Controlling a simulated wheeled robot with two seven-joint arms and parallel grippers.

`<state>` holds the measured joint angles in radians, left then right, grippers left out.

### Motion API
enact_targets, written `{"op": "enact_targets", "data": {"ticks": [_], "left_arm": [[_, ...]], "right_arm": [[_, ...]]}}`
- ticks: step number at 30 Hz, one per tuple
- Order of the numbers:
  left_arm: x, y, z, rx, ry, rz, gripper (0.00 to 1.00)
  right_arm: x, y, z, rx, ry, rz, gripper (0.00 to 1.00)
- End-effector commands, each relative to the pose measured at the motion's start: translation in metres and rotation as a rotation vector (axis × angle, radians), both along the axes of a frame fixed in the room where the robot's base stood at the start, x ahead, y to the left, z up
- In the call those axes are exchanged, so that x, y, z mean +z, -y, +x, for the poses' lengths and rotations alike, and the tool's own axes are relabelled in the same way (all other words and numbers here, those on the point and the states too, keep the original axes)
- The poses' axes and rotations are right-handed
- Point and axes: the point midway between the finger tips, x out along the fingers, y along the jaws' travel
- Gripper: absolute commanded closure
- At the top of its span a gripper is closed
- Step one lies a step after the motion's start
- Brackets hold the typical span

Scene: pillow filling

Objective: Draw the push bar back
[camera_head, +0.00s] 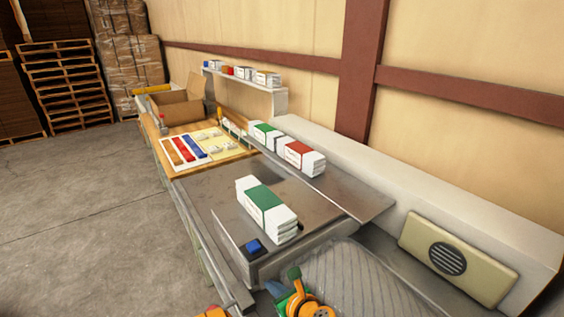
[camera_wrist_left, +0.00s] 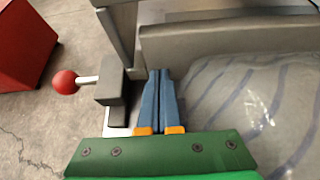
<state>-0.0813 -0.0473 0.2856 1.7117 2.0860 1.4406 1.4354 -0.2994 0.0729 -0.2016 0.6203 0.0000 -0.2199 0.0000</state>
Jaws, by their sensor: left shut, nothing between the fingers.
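My left gripper (camera_head: 275,288) is at the bottom of the head view, beside the striped clear plastic film (camera_head: 345,280). In the left wrist view its two blue fingers (camera_wrist_left: 160,74) are together with nothing between them. A grey bar (camera_wrist_left: 230,36) crosses just beyond the fingertips; I cannot tell whether it is the push bar or whether the fingers touch it. A lever with a red ball knob (camera_wrist_left: 66,82) and a grey block is left of the fingers. My right gripper is not in view.
A green-banded white stack (camera_head: 266,208) lies on the steel plate (camera_head: 225,205), near a blue button (camera_head: 254,246). More packs (camera_head: 300,156) sit on the ledge behind. An open cardboard box (camera_head: 190,105) stands on the far table. The floor at left is clear.

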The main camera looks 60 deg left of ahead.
Motion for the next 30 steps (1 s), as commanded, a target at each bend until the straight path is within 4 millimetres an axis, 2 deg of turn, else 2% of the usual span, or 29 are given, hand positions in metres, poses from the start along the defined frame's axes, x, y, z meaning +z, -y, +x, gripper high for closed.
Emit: {"op": "enact_targets", "data": {"ticks": [12,14,21,30], "left_arm": [[0.0,-0.002,-0.003,0.001,0.0,0.0,1.0],[-0.001,-0.007,-0.004,0.002,0.0,0.001,1.0],[-0.001,-0.045,-0.008,0.004,0.001,0.001,1.0],[0.0,-0.05,-0.009,0.001,0.0,0.0,1.0]], "right_arm": [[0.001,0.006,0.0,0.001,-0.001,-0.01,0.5],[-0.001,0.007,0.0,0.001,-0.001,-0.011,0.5],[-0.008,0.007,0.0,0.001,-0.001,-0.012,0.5],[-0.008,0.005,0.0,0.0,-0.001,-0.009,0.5]]}}
